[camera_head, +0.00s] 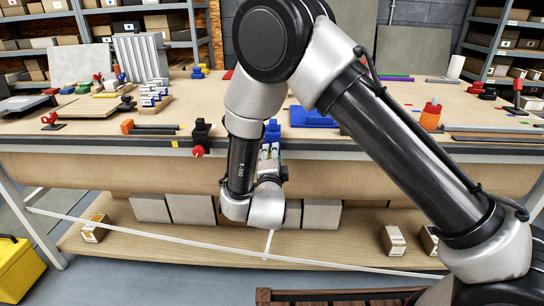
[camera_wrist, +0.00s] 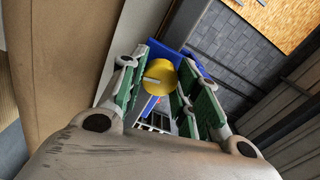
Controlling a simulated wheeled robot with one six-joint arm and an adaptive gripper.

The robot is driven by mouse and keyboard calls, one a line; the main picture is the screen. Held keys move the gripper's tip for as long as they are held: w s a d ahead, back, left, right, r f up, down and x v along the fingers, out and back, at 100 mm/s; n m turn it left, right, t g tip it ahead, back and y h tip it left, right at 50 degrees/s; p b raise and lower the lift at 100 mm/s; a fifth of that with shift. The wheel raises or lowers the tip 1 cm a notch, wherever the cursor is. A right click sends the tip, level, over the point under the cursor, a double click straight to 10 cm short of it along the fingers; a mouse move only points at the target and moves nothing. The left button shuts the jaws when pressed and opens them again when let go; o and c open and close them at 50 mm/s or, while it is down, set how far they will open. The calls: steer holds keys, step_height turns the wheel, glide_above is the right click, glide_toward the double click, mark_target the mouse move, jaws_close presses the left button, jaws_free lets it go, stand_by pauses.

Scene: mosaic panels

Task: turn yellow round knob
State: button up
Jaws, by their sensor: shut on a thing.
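The yellow round knob (camera_wrist: 159,73) shows in the wrist view with a pale bar across its face. It sits in front of a blue mount (camera_wrist: 163,50). My gripper (camera_wrist: 160,82) has its green-padded fingers on either side of the knob and is shut on it. In the head view, my gripper (camera_head: 269,152) is at the bench's front edge, in front of a blue block (camera_head: 272,131). The knob is hidden there behind my arm and gripper.
A black mount with a red knob (camera_head: 198,151) stands to the left on the bench edge. The wooden bench (camera_head: 90,145) holds many clamps, blocks and panels. A blue plate (camera_head: 312,116) lies to the right. Grey boxes (camera_head: 190,209) stand on the lower shelf.

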steer(key=shift+m, duration=4)
steer(key=shift+f, duration=0.1)
steer(key=o, duration=1.1)
steer(key=shift+c, duration=0.2)
steer(key=shift+s, duration=0.1)
steer(key=s, duration=1.2)
steer(key=shift+a, duration=0.2)
